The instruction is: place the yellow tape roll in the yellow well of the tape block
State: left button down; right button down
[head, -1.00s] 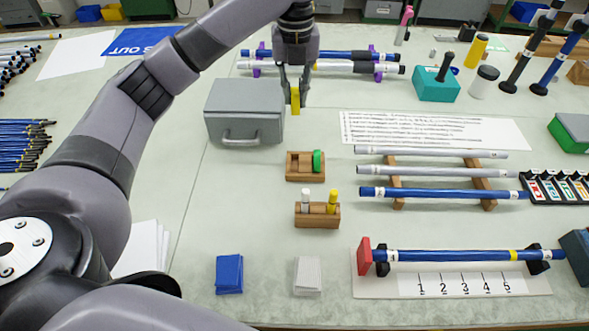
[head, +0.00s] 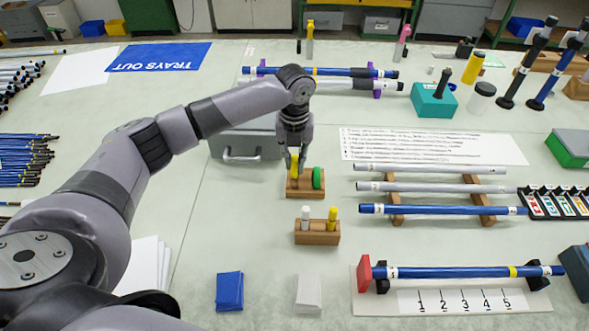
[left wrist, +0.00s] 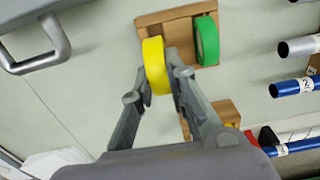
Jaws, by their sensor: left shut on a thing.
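My left gripper (head: 294,152) is shut on the yellow tape roll (head: 295,167). The roll stands on edge between the fingertips, over the left part of the wooden tape block (head: 306,191). The green tape roll (head: 318,178) sits in the block's right side. In the left wrist view the yellow roll (left wrist: 154,65) overlaps the block's left end and reaches past its near edge, while the block (left wrist: 150,22) lies beyond it with the green roll (left wrist: 207,40). My right gripper is not in view.
A wooden holder (head: 317,237) with a white and a yellow peg stands just in front of the block. A grey case (head: 238,152) is behind left. Rods on wooden rests (head: 396,217) lie to the right. The table left of the block is clear.

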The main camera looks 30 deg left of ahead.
aim_at(295, 171)
pick_arm(q)
jog(key=shift+f, duration=2.1)
jog(key=shift+f, duration=0.1)
jog(key=c, duration=1.6)
grip_release()
notch_tip(295, 171, up, 12)
jog(key=shift+r+b, duration=0.15)
jog(key=shift+b, duration=0.15)
